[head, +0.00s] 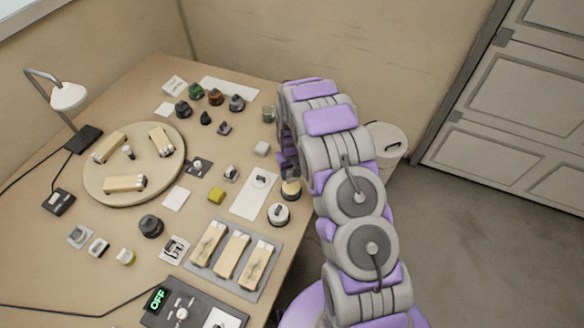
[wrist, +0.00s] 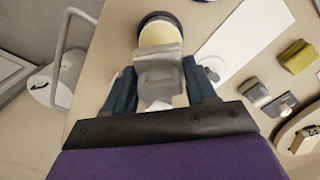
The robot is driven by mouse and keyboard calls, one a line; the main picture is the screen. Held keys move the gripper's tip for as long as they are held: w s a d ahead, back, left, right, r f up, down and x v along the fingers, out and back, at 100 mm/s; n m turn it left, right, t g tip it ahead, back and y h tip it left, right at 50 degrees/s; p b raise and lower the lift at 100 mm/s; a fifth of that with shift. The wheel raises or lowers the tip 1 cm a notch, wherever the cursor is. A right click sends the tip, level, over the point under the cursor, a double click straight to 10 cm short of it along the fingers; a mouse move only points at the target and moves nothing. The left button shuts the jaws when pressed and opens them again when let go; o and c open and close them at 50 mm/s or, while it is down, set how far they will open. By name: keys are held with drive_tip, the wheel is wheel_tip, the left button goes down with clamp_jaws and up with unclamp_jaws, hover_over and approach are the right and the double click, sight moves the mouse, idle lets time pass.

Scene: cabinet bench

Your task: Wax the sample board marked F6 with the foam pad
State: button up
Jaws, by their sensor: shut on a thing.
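My gripper (wrist: 160,90) is shut on a grey block-like grip with a pale part below it, which looks like the foam pad (wrist: 160,70). In the head view my arm mostly hides the gripper. A round tin with cream contents (wrist: 160,33) lies just beyond the pad in the wrist view; the tin also shows in the head view (head: 290,189). I cannot tell if pad and tin touch. Several pale wooden sample boards stand out: three on a grey tray (head: 191,262) at the front, such as this board (head: 232,254), and three on a round turntable (head: 100,194). Their marks are unreadable, so F6 cannot be picked out.
A yellow block (head: 216,196), a white sheet (head: 247,203) and a dark-rimmed tin (head: 278,213) lie near the tray. Dark knobs and jars stand at the back. A control box (head: 185,310) reading OFF is at the front. A lamp (head: 68,96) stands at the left.

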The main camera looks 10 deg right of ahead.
sight(291, 187)
drive_tip(key=shift+a+f, duration=0.15)
drive_tip(key=shift+f, duration=0.55)
drive_tip(key=shift+f+b, duration=0.6)
drive_tip(key=shift+f, duration=1.4)
drive_tip(key=shift+f, duration=0.5)
drive_tip(key=shift+r, duration=0.2)
drive_tip(key=shift+r+p, duration=0.75)
drive_tip(key=shift+r, duration=2.65)
